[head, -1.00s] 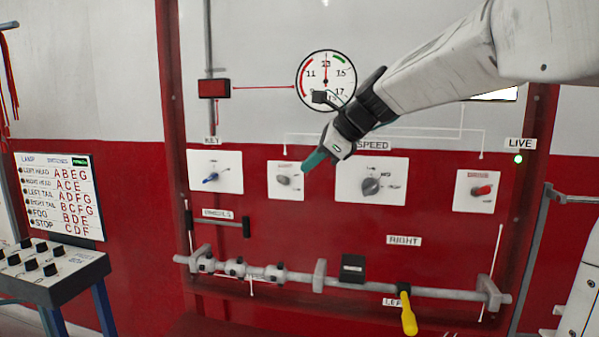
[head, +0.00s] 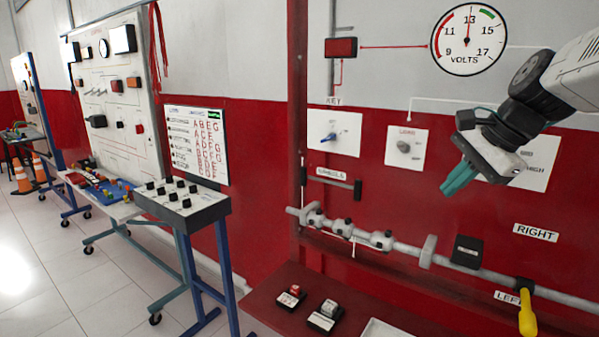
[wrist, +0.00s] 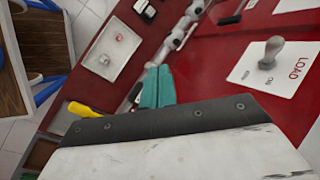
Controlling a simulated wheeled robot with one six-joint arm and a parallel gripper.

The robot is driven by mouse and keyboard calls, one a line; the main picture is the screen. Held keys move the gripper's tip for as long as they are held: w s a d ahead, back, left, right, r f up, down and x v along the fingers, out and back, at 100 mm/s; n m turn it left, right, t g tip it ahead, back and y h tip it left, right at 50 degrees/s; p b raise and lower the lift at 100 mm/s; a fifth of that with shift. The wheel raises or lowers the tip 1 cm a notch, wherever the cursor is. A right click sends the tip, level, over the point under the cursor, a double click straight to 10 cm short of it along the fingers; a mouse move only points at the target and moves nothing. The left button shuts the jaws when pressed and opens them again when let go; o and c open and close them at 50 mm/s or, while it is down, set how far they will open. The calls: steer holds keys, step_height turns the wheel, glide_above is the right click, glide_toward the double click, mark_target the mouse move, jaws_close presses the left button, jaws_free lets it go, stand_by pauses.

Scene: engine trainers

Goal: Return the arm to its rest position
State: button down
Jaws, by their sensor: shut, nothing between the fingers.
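My gripper (head: 459,180) is at the right of the head view, in front of the red panel (head: 370,190). Its teal fingers are closed together, empty, and point down and left. They are apart from the LOAD switch (head: 404,147), which is to their upper left. The wrist view shows the closed teal fingers (wrist: 158,87), with the LOAD knob (wrist: 271,50) to their right. My arm comes in from the right edge and covers part of the speed switch plate (head: 540,160).
A grey rail (head: 470,276) with a yellow-handled lever (head: 527,318) runs below the gripper. A red shelf (head: 262,307) carries small blocks and a tray (head: 385,330). A switch box (head: 185,205) on a blue stand is left. Floor (head: 60,290) is open at far left.

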steer(key=s+a+f+n+g+h, duration=0.1)
steer(key=s+f+n, duration=0.2)
steer(key=s, duration=0.5)
steer(key=s+f+n+g+h, duration=0.1)
steer(key=s+f+n, duration=0.3)
steer(key=s+n, duration=0.2)
steer(key=s+a+f+n+g+h, duration=0.1)
steer(key=s+n, duration=0.4)
steer(key=s, duration=0.5)
steer(key=shift+a+f+h, duration=0.35)
steer(key=shift+f+h, duration=0.15)
steer(key=shift+f, duration=0.9)
steer(key=shift+s, duration=0.1)
